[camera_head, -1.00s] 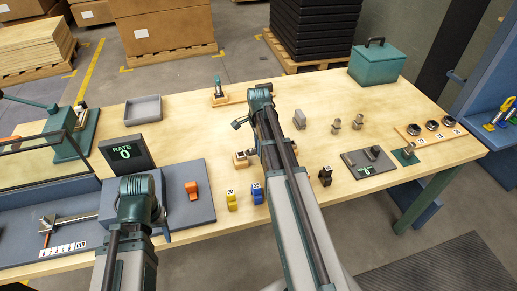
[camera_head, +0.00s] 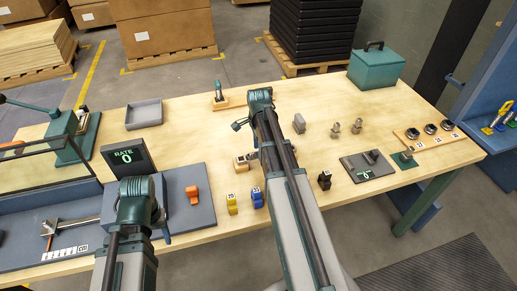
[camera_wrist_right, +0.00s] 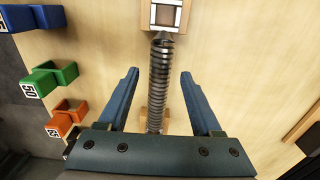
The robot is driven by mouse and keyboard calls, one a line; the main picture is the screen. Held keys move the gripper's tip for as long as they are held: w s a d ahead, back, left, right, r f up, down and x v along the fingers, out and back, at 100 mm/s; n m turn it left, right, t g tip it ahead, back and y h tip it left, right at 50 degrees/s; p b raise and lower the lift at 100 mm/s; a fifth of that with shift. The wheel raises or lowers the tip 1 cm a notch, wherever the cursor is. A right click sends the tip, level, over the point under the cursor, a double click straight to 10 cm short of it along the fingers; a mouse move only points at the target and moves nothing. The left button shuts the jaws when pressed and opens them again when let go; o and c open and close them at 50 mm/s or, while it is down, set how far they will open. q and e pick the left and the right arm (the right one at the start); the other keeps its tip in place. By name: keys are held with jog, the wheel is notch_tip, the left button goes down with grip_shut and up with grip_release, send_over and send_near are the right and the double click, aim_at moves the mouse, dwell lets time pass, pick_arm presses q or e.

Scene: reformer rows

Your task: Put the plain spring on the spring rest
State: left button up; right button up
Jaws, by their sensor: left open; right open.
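In the right wrist view, a dark steel coil spring (camera_wrist_right: 160,75) lies lengthwise between a wooden block with a white-and-dark face (camera_wrist_right: 164,14) and another wooden piece (camera_wrist_right: 145,113). I cannot tell whether these are the spring rest. My right gripper (camera_wrist_right: 160,73) is open, with one finger on each side of the spring and a gap on both sides. In the head view, one wooden end (camera_head: 242,162) shows left of my right arm; the arm hides the spring and right jaws. My left gripper (camera_head: 140,210) is over the grey-blue fixture at left; its fingers are hidden.
Yellow (camera_head: 231,204) and blue (camera_head: 257,197) blocks stand near the front edge; green (camera_wrist_right: 52,80) and orange (camera_wrist_right: 68,118) ones show in the wrist view. A grey tray (camera_head: 144,114), a clamp on wood (camera_head: 220,100) and a teal box (camera_head: 377,68) stand farther back.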

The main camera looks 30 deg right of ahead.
notch_tip(320, 180, up, 11)
jog(key=p, duration=0.9)
jog(key=shift+f+p, duration=0.2)
jog(key=shift+p, duration=0.2)
jog(key=s+a+n, duration=0.5)
jog(key=a+n, duration=0.3)
jog(key=a, duration=0.2)
jog(key=s+a+n, duration=0.6)
jog(key=a+n, duration=0.2)
jog(key=a, duration=0.2)
jog(key=s+a+n+h, duration=0.1)
jog(key=s+a+n, duration=0.4)
jog(key=a+n, duration=0.3)
jog(key=shift+s+a, duration=0.25)
jog(key=shift+a, duration=1)
